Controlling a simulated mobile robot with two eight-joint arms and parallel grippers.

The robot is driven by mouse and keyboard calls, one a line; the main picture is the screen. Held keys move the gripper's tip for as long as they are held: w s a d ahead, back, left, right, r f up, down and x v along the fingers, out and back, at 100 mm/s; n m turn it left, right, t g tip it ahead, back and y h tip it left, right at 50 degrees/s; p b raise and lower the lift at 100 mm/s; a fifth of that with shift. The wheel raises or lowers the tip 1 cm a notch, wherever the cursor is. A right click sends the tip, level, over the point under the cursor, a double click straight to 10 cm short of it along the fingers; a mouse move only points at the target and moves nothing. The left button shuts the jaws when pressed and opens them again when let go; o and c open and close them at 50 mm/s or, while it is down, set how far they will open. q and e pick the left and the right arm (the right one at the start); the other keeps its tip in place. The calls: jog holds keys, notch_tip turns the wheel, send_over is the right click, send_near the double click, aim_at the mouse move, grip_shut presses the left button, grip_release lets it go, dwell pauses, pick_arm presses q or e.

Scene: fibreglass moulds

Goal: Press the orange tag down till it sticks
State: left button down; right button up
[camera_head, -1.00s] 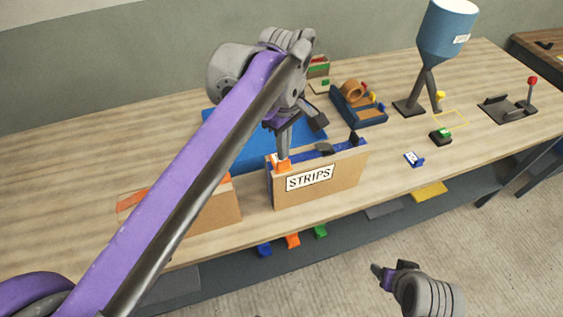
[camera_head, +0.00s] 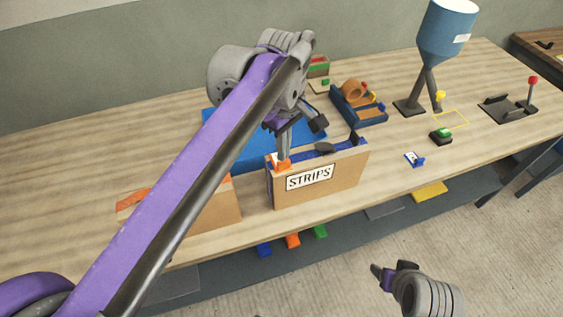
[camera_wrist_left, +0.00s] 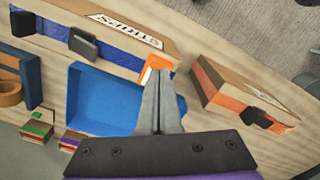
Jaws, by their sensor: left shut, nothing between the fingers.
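The orange tag (camera_head: 280,162) is at the left end of the cardboard box labelled STRIPS (camera_head: 335,184). The box stands near the table's front edge, with blue along its top. My left gripper (camera_head: 284,157) is shut and empty, pointing down with its fingertips at the tag, apparently touching it. In the left wrist view the closed fingertips (camera_wrist_left: 159,74) overlap part of the orange tag (camera_wrist_left: 153,64); whether it lies flat is hidden. My right gripper (camera_head: 382,273) is low in front of the table, too small to read its jaws.
A blue tray (camera_wrist_left: 110,102) lies behind the box. Another cardboard box with orange (camera_wrist_left: 236,86) stands beside it, partly behind my left arm. Dark clips (camera_head: 325,147) sit on the STRIPS box. A tape dispenser (camera_head: 357,103) and a blue hopper (camera_head: 447,32) stand farther right.

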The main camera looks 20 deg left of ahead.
pick_arm(q)
jog(key=shift+f, duration=0.6)
pick_arm(e)
jog(key=shift+s+f, duration=0.15)
jog(key=shift+f, duration=0.2)
pick_arm(q)
jog(key=shift+r, duration=0.1)
pick_arm(e)
jog(key=shift+r, duration=0.1)
pick_arm(q)
jog(key=shift+r+p, duration=2)
jog(key=shift+r, duration=1.45)
jog(key=shift+w, duration=0.1)
pick_arm(e)
notch_tip(320, 180, up, 6)
jog(key=w, duration=0.2)
jog(key=shift+w, duration=0.15)
pick_arm(q)
jog(key=s+a+f+m+t, duration=0.3)
jog(key=s+f+m, duration=0.3)
jog(key=f, duration=0.3)
jog(key=s+a+f+m+t, duration=0.2)
jog(key=s+f+m, duration=0.4)
jog(key=f, duration=0.3)
jog(key=shift+s+a+m+t, duration=0.35)
jog(key=shift+a+m+t, duration=0.05)
jog(key=shift+a, duration=0.4)
